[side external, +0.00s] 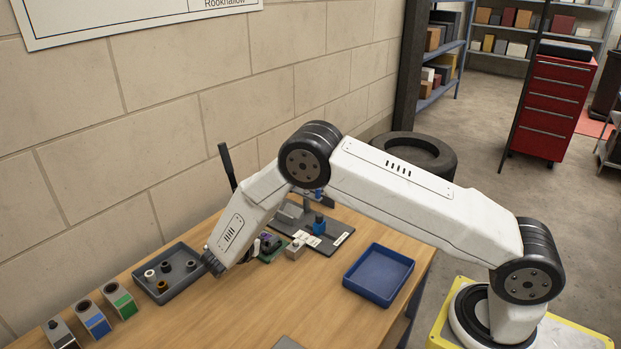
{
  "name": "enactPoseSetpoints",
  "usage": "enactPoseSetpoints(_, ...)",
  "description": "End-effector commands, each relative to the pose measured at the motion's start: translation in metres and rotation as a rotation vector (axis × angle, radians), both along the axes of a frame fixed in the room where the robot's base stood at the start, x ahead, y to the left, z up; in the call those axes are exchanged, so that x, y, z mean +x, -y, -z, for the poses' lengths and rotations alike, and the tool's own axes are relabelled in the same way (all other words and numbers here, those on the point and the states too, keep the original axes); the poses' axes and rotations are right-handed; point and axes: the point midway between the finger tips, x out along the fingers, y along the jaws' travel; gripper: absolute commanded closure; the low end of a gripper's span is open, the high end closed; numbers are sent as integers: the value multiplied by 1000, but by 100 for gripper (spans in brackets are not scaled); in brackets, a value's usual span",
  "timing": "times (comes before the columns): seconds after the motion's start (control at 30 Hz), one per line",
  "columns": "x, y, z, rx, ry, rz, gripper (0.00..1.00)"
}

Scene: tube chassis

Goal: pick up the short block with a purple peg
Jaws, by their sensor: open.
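A small purple peg top (265,238) shows beside the lower end of my white forearm, above a green base. The block under it is mostly hidden, so its height is unclear. My gripper (259,246) is open and close to this peg. It is small and partly hidden by the forearm; I cannot tell whether it touches the block. A small pale grey block (294,250) stands just right of the green base (272,253).
A grey tray (181,287) with several small cylinders lies left of my wrist. Blocks with black, blue and green faces (120,302) stand at the lower left. An empty blue tray (379,275) lies at the right.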

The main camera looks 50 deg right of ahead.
Motion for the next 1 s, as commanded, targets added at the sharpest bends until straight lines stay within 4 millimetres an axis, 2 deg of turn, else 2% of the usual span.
enactPoseSetpoints(0.2, 4, 15, 7, 2, -1, 0, 0)
enactPoseSetpoints(0.7, 4, 15, 7, 2, 0, -1, 0)
enactPoseSetpoints(0.77, 4, 15, 7, 2, 0, -1, 16)
enactPoseSetpoints(0.8, 4, 15, 7, 2, 0, -1, 29)
enactPoseSetpoints(0.97, 4, 15, 7, 2, -1, 0, 79)
enactPoseSetpoints(1.0, 4, 15, 7, 2, 0, -1, 84)
